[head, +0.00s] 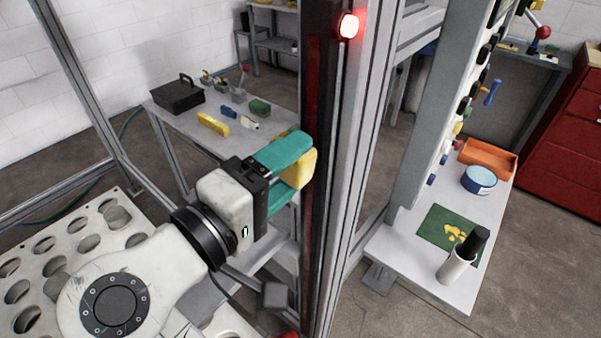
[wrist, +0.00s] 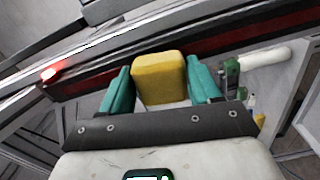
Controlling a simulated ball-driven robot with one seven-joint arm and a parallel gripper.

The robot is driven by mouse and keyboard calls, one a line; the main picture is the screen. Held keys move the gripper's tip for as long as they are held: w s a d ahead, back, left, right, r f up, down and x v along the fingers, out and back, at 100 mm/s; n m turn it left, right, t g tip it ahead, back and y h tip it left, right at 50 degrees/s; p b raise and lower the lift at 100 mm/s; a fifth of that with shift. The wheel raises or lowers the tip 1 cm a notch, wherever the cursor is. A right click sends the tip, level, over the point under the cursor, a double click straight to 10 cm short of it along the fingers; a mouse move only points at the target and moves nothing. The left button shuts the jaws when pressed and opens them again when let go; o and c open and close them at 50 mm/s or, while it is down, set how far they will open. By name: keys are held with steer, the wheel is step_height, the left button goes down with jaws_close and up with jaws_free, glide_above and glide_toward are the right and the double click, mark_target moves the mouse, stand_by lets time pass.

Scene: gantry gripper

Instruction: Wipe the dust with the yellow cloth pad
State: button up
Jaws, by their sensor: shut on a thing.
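The yellow cloth pad (head: 303,168) is a thick, rounded block held between the two teal fingers of my gripper (head: 294,172). In the wrist view, the pad (wrist: 159,78) sits upright between the fingers, one on each side. My gripper is shut on it, beside the upright gantry post (head: 347,150). The pad overlaps the post's dark red inner strip (head: 314,110) in both views; I cannot tell whether it touches. No dust stands out clearly in either view.
A red lamp (head: 348,26) glows on the post above my gripper. Behind is a bench (head: 178,120) with a black toolbox (head: 178,95) and small items. At right, a table (head: 400,240) holds a green mat (head: 437,222), a blue tin (head: 479,180) and an orange tray (head: 488,158).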

steer(key=shift+w+a, duration=0.15)
steer(key=shift+a, duration=0.05)
steer(key=shift+w+r, duration=0.1)
steer(key=shift+s+d+p, duration=0.45)
steer(key=shift+s+d, duration=0.1)
steer(key=shift+d, duration=0.35)
steer(key=shift+s+d+p, duration=0.4)
steer(key=shift+s+d, duration=0.15)
steer(key=shift+d, duration=0.3)
steer(key=shift+p+v, duration=0.6)
steer(key=shift+v, duration=2.4)
steer(key=v, duration=0.3)
